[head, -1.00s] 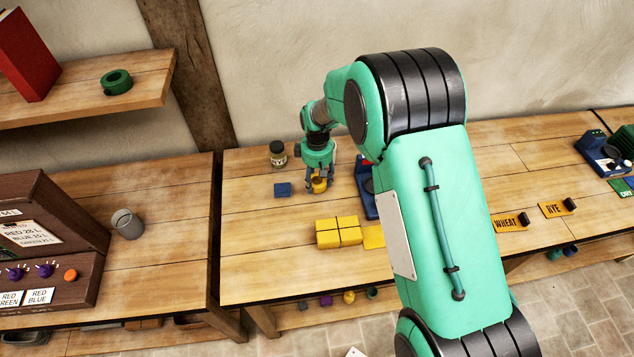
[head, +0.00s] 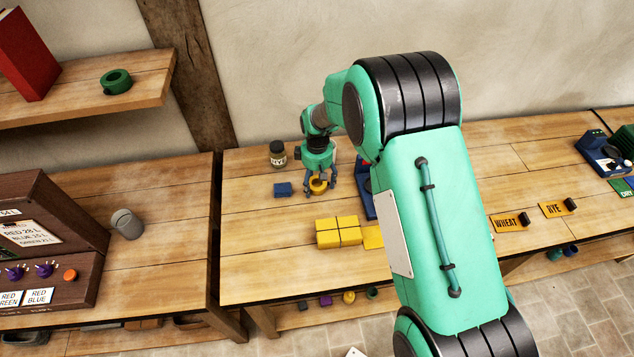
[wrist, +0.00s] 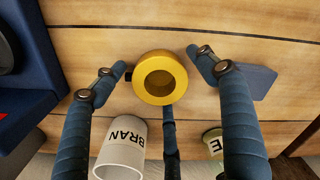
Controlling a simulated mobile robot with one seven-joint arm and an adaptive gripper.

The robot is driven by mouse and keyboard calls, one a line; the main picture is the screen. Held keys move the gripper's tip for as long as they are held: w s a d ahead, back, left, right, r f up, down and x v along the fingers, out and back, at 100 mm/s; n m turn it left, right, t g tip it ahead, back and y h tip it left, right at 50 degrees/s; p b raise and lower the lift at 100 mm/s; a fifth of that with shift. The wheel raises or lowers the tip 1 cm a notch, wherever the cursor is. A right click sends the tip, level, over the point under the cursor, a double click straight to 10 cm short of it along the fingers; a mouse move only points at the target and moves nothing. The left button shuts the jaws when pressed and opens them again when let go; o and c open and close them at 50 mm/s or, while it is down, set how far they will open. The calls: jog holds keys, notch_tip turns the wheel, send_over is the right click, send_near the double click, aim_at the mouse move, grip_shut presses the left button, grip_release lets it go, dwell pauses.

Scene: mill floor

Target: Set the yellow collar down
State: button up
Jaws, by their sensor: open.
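The yellow collar (head: 318,185) lies flat on the wooden bench, its round hole facing up, and shows large in the wrist view (wrist: 160,93). My gripper (head: 320,183) is just above and around it. In the wrist view the fingers of my gripper (wrist: 152,72) are spread wide. Gaps show between the collar and the two side fingers. A third finger comes up to the collar's near edge, and I cannot tell whether it touches.
A white BRAN cup (wrist: 122,152) stands close by. A blue device (head: 364,192) is at the right. Yellow blocks (head: 338,232) sit in front, with bare bench between.

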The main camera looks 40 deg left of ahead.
aim_at(317, 182)
jog(key=shift+r, duration=0.1)
notch_tip(317, 182, up, 12)
jog(key=p, duration=0.1)
dwell(0.5)
dwell(0.5)
dwell(0.4)
